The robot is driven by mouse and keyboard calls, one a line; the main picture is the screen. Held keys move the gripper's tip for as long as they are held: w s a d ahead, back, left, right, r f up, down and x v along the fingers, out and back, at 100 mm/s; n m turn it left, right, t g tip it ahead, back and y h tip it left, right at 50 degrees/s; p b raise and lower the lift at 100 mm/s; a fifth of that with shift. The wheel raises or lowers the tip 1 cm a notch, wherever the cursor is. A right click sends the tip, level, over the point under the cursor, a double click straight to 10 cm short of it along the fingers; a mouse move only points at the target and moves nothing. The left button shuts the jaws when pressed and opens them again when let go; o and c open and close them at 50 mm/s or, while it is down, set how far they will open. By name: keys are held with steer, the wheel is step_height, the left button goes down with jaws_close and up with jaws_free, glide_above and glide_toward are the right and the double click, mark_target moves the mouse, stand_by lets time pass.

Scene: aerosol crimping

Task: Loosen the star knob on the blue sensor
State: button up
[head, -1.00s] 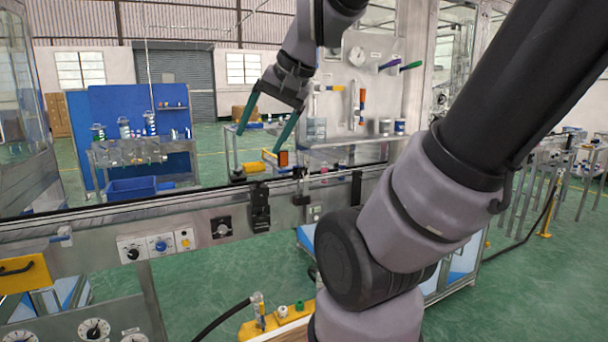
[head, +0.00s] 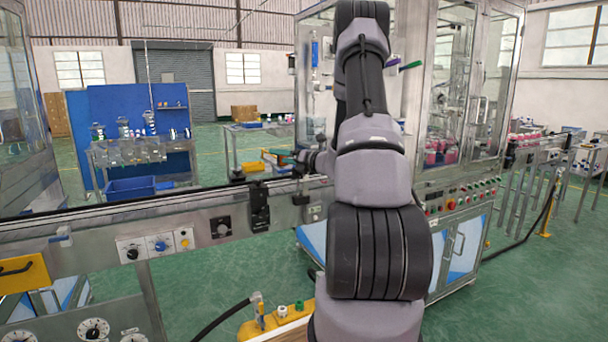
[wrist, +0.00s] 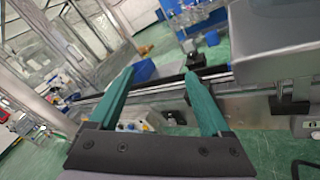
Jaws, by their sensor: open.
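My gripper (wrist: 159,76) is open and empty in the wrist view, its two teal fingers spread apart. They point towards the conveyor rail, with nothing between the tips. A black bracket (head: 259,206) is fixed on the front of the conveyor (head: 150,212), left of my arm.
A control panel (head: 157,246) with black, blue and yellow knobs hangs on the conveyor's front. A blue-backed bench (head: 125,105) stands behind at the left. A glazed machine cabinet (head: 464,90) rises at the right. Green floor (head: 225,285) is open in front of the conveyor.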

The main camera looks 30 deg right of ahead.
steer(key=d+f+m+t+h, duration=0.2)
steer(key=d+f+m+h, duration=0.5)
steer(key=d+f+m, duration=0.5)
steer(key=w+d+r+n, duration=0.1)
steer(key=w+d+n, duration=0.1)
steer(key=w, duration=0.8)
steer(key=shift+w+d+r+n, duration=0.2)
steer(key=shift+w+n, duration=0.1)
steer(key=shift+n, duration=0.1)
jaws_close()
